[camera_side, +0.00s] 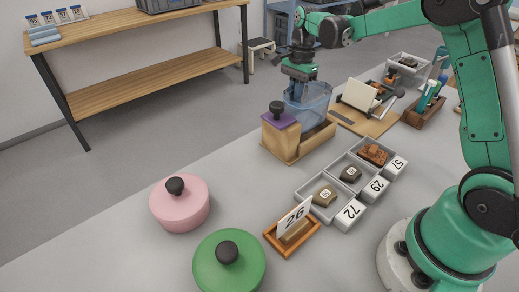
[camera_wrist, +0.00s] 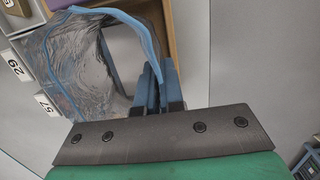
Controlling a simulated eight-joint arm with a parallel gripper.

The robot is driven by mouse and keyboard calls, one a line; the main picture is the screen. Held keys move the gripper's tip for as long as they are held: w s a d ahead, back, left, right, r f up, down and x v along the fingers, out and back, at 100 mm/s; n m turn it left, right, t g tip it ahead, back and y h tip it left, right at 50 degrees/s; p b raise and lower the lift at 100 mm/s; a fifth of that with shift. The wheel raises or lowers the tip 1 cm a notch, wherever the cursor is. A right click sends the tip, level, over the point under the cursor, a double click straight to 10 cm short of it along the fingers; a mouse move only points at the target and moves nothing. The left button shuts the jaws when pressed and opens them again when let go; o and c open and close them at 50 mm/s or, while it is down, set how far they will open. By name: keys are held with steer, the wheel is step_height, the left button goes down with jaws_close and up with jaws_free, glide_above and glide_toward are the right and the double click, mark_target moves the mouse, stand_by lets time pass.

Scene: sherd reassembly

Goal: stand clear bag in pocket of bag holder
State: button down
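My gripper (camera_side: 299,76) points down and is shut on the blue top strip of the clear bag (camera_side: 310,100). In the wrist view the fingers (camera_wrist: 159,88) pinch this strip, and the clear bag (camera_wrist: 82,62) spreads to the left of them. The bag hangs over the wooden bag holder (camera_side: 318,137); wood also shows beside the bag in the wrist view (camera_wrist: 157,12). A block with a purple top and black knob (camera_side: 280,122) stands at the holder's left end and hides part of the bag's bottom. I cannot tell whether that bottom is inside the pocket.
Grey trays with sherds (camera_side: 325,194) and number cards stand in front of the holder. A wooden tray with card 26 (camera_side: 292,236), a pink lidded pot (camera_side: 180,208) and a green one (camera_side: 230,268) stand nearer. A wooden board (camera_side: 366,121) lies behind right.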

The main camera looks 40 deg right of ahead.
steer(key=shift+f, duration=0.25)
steer(key=shift+f, duration=1.4)
steer(key=shift+f, duration=0.25)
stand_by(0.5)
steer(key=c, duration=0.9)
jaws_free()
steer(key=shift+w+d+r, duration=0.1)
steer(key=shift+d+r, duration=0.1)
steer(key=shift+r, duration=1.2)
steer(key=shift+w+d+r, duration=0.1)
steer(key=shift+d+r, duration=0.05)
steer(key=shift+r, duration=1.25)
steer(key=shift+s, duration=0.1)
